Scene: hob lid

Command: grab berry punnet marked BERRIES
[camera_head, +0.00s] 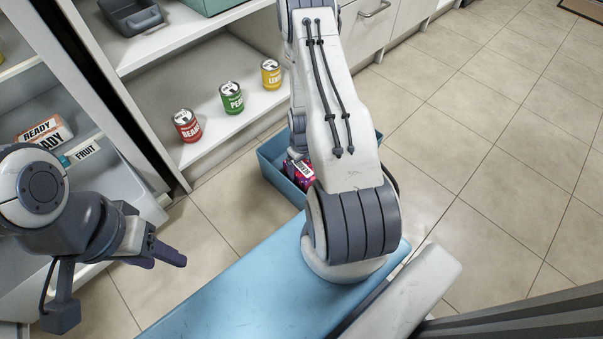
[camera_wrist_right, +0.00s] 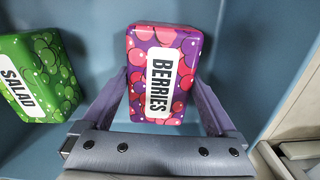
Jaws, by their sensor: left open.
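The berry punnet (camera_wrist_right: 163,75) is a pink, red and purple box labelled BERRIES. In the head view the punnet (camera_head: 299,173) shows in a blue bin (camera_head: 279,188), partly hidden by my right arm. My right gripper (camera_wrist_right: 161,84) has one finger on each side of the punnet, close to its sides. I cannot tell whether the fingers press on it. My left gripper (camera_head: 174,257) is open and empty, at the left, well away from the bin.
A green SALAD punnet (camera_wrist_right: 38,77) is left of the berry punnet in the wrist view. Red, green and yellow cans (camera_head: 187,125) stand on a low shelf behind the bin. The tiled floor at right is clear.

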